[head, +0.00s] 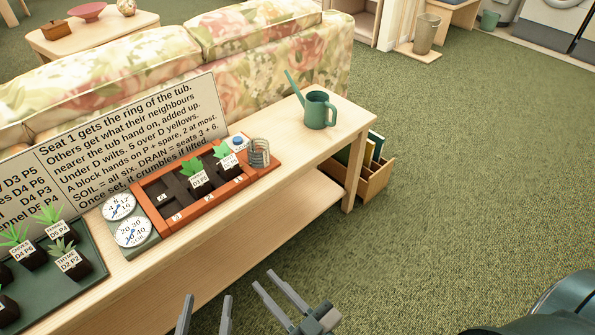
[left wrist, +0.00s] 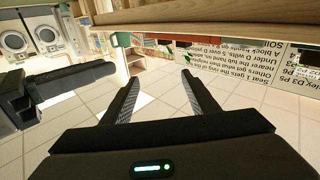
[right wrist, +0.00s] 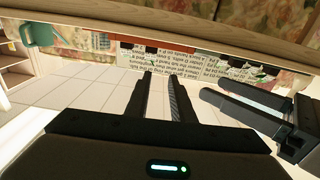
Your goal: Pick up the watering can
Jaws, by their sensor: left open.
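The teal watering can (head: 319,111) stands upright near the right end of the wooden console table (head: 342,132). Its spout points up and to the left. It also shows at the upper left of the right wrist view (right wrist: 42,33). My left gripper (head: 207,299) is open and empty, low in front of the table at the bottom of the head view. My right gripper (head: 263,278) is partly open and empty, to its right, also in front of the table. Both are well apart from the can.
An orange planter (head: 160,220) with seedlings, a wire cup (head: 259,154), two dials (head: 132,231), a text sign (head: 130,140) and a dark plant tray (head: 85,275) occupy the table. A floral sofa (head: 240,60) stands behind. A wooden crate (head: 376,183) sits by the right end. Green carpet (head: 460,180) is clear.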

